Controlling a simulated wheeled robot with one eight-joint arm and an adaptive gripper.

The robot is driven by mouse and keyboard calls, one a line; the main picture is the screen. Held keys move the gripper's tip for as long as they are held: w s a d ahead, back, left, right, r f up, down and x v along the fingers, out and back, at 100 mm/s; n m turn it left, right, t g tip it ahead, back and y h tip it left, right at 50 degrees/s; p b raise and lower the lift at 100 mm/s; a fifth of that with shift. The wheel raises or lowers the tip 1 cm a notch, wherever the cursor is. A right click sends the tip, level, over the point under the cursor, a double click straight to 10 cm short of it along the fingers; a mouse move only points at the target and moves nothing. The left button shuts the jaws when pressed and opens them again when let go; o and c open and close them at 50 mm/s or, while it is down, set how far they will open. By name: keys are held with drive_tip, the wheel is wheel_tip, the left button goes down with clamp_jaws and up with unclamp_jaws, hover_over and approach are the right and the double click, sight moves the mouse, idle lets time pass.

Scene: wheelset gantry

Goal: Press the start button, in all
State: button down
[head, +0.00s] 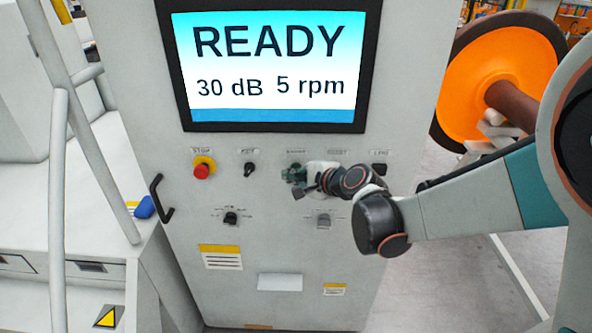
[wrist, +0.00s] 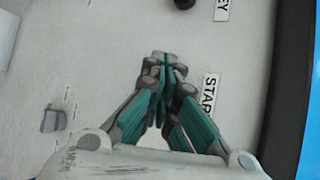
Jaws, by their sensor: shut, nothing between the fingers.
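The START label (wrist: 210,97) is on the grey cabinet front, and it also shows in the head view (head: 295,152). A dark round part (wrist: 185,91) beside the label looks like the start button, partly covered by my gripper. My gripper (wrist: 164,62) is shut and empty, its teal fingers together close to the panel beside that part. I cannot tell whether the tips touch the panel. In the head view my gripper (head: 290,174) is just below the START label and hides the button area.
The screen (head: 268,62) reads READY, 30 dB, 5 rpm. A red stop button (head: 202,170) on a yellow base and a key switch (head: 249,169) are to the left. Selector knobs (head: 231,218) sit lower. A black handle (head: 161,200) projects at the cabinet's left edge.

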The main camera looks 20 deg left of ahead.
drive_tip(key=shift+w+a, duration=0.1)
drive_tip(key=shift+w, duration=0.3)
idle(0.7)
drive_tip(key=shift+s, duration=0.15)
drive_tip(key=shift+s+d, duration=0.2)
drive_tip(key=shift+s, duration=0.5)
drive_tip(key=s, duration=0.2)
drive_tip(key=s+d, duration=0.1)
drive_tip(key=s, duration=0.1)
drive_tip(key=shift+s+d+b, duration=0.1)
drive_tip(key=shift+s+b, duration=0.25)
drive_tip(key=shift+s, duration=0.05)
idle(0.7)
